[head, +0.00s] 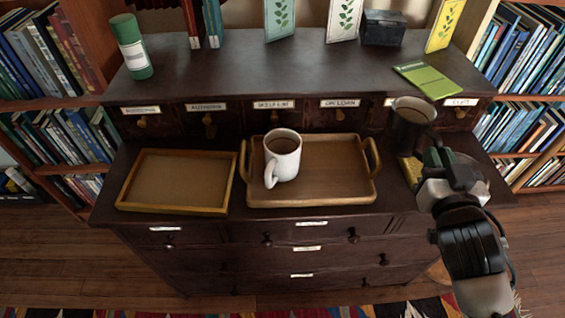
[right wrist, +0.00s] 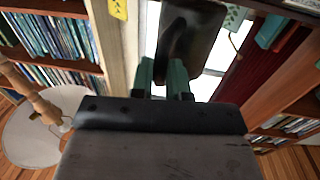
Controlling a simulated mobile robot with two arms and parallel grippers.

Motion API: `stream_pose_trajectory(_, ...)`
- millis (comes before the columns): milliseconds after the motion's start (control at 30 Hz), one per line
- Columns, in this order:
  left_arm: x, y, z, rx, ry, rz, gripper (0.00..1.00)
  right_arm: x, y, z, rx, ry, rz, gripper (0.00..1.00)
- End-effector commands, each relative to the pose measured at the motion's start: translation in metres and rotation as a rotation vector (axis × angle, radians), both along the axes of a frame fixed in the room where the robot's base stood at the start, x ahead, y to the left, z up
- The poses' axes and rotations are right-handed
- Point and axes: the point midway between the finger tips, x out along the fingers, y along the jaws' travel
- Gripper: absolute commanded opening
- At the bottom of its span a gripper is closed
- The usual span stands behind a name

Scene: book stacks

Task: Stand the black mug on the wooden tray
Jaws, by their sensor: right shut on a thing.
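The black mug (head: 410,125) is at the right end of the dresser, upright, in front of the small label drawers. My right gripper (head: 436,157) is shut on it from its right side. In the right wrist view the dark mug (right wrist: 190,38) sits between the green fingertips (right wrist: 166,76). I cannot tell whether its base touches anything. The wooden tray (head: 330,172), with two looped handles, lies at the middle of the dresser, left of the black mug. A white mug (head: 283,157) stands on its left part. My left gripper is not in view.
A flat tray without handles (head: 180,182) lies left of the wooden tray. A yellow item (head: 410,171) lies below the black mug. The raised shelf holds a green canister (head: 132,47), a green booklet (head: 426,80) and cards. The wooden tray's right half is bare.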

Motion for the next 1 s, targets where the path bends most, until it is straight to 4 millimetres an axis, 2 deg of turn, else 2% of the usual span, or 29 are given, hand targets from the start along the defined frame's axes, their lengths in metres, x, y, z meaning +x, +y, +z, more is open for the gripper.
stream_pose_trajectory(233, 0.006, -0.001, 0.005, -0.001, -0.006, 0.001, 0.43, 0.001, 0.006, -0.004, 0.002, -0.004, 0.002, 0.0)
stream_pose_trajectory(367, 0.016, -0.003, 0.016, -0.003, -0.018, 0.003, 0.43, 0.007, 0.028, -0.018, 0.005, -0.003, 0.004, 0.0)
stream_pose_trajectory(700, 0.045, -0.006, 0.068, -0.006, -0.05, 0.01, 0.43, 0.027, 0.095, -0.06, 0.003, -0.003, 0.003, 0.0)
stream_pose_trajectory(867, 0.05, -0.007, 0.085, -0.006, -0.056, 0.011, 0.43, 0.031, 0.112, -0.07, 0.001, -0.004, 0.002, 0.0)
stream_pose_trajectory(1000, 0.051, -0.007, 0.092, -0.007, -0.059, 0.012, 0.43, 0.031, 0.111, -0.074, -0.001, -0.005, 0.001, 0.0)
